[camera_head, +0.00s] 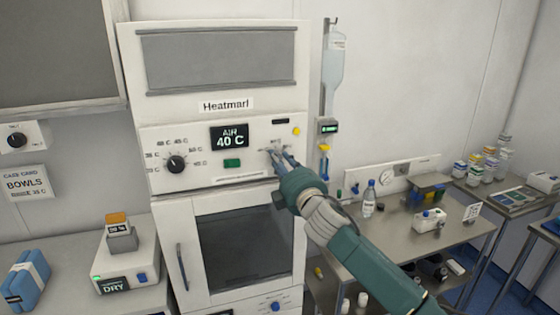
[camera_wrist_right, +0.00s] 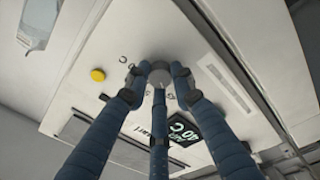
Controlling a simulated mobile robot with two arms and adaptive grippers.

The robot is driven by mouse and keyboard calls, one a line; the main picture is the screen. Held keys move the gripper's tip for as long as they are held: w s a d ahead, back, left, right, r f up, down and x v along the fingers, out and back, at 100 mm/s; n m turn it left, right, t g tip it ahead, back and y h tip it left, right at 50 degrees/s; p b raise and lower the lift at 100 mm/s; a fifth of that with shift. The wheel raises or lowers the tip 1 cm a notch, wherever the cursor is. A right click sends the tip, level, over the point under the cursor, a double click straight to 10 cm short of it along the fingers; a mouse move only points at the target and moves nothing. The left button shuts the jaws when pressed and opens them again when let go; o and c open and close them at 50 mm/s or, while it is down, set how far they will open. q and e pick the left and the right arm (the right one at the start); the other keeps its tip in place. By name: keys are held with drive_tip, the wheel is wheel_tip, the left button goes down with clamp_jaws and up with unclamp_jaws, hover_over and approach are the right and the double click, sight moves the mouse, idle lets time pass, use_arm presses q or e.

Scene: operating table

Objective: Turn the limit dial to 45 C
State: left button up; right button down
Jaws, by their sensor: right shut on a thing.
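The Heatmarl warming cabinet (camera_head: 215,125) stands upright at the wall with a control panel across its front. My right gripper (camera_head: 278,153) reaches the right part of this panel, and its fingers are shut around a small grey round knob. This knob also shows in the right wrist view (camera_wrist_right: 159,77) between the fingertips, with partly covered markings beside it. Its pointer and its setting cannot be read. A black dial (camera_head: 175,164) with temperature marks around it sits free at the panel's left. The display (camera_head: 229,137) reads AIR 40 C. My left gripper is not in view.
A green button (camera_head: 232,163) sits below the display and a yellow button (camera_head: 296,131) at the panel's upper right. The cabinet's glass door (camera_head: 240,245) is below. An IV bag (camera_head: 336,60) hangs to the right, above a steel table (camera_head: 445,232) with bottles and boxes.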

drive_tip(key=shift+f, duration=0.15)
drive_tip(key=c, duration=1.5)
unclamp_jaws()
drive_tip(key=shift+o, duration=0.2)
drive_tip(key=v, duration=1.2)
drive_tip(key=shift+w, duration=0.1)
